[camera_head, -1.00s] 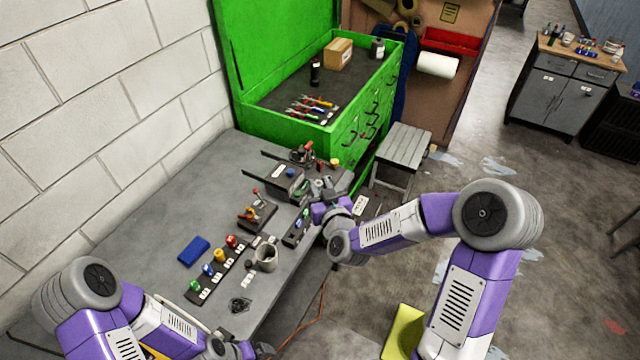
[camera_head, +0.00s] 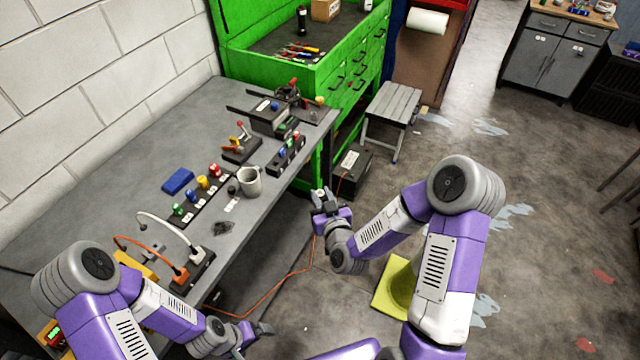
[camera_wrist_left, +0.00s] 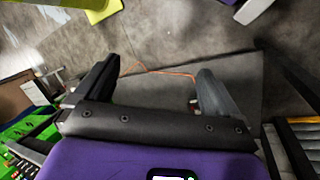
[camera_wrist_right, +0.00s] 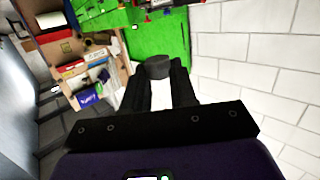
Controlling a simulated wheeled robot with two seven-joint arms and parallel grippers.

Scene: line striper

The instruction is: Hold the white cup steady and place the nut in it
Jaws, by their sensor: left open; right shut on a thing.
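The white cup (camera_head: 250,182) stands upright on the grey table near its front edge, its handle to the left, with no gripper touching it. My right gripper (camera_head: 324,197) is off the table's edge, right of the cup, above the floor. In the right wrist view its fingers (camera_wrist_right: 160,85) are shut on a dark round piece, seemingly the nut (camera_wrist_right: 158,66); the fingers hide part of it. My left gripper (camera_head: 258,330) is low in front of the table, apart from the cup. In the left wrist view its fingers (camera_wrist_left: 155,85) are spread, with nothing between them.
A strip with coloured knobs (camera_head: 203,182) lies left of the cup, and a blue box (camera_head: 178,181) behind it. A power strip with cables (camera_head: 195,266) is at the near table end. A black holder (camera_head: 286,155) and a vise (camera_head: 288,93) stand farther back.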

